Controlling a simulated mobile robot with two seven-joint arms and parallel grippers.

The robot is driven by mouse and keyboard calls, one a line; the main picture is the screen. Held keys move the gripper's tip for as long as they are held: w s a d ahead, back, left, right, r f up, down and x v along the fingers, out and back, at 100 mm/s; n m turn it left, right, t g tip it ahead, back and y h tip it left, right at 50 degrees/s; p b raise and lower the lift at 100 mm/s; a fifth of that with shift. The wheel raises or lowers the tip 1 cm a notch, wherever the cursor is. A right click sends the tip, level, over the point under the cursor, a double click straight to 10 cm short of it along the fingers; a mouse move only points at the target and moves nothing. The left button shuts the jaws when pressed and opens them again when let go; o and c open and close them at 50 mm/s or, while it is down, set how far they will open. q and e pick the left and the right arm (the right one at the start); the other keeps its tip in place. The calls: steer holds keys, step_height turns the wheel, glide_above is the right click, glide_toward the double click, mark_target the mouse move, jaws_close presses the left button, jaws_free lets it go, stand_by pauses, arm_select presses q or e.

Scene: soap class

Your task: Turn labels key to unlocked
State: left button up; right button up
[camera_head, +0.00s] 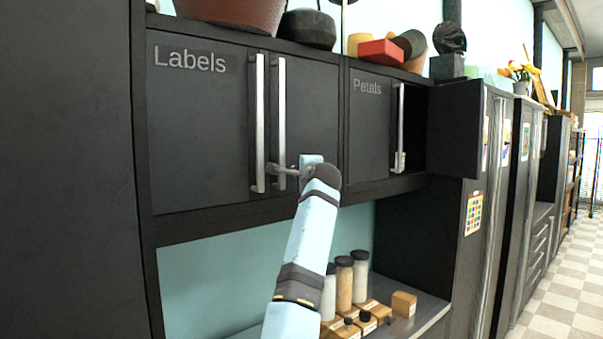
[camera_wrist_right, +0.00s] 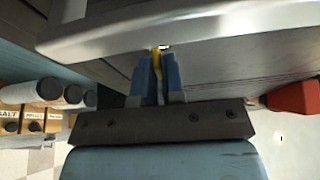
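The Labels cabinet (camera_head: 200,130) is dark, with two doors and two long silver handles, and both doors look shut. My right gripper (camera_head: 287,171) is at the lower part of its right handle (camera_head: 281,110). In the right wrist view, my right gripper (camera_wrist_right: 158,75) has its blue fingers close together around a small yellow piece (camera_wrist_right: 156,60), which looks like the key. The fingers appear shut on it, beside a broad silver handle surface (camera_wrist_right: 200,32). The key's turn position cannot be made out. My left gripper is not in view.
The Petals cabinet (camera_head: 370,130) is to the right, beside an open compartment. Below, a shelf holds several jars (camera_head: 344,285) and wooden blocks (camera_head: 403,303). Pots (camera_head: 307,28) and a red block (camera_head: 380,52) sit on top. A tiled floor (camera_head: 550,310) is clear at right.

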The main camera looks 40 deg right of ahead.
steer(key=o, duration=0.4)
steer(key=shift+c, duration=0.2)
steer(key=shift+s, duration=0.1)
steer(key=b+v, duration=0.4)
steer(key=v, duration=0.9)
steer(key=shift+s, duration=0.35)
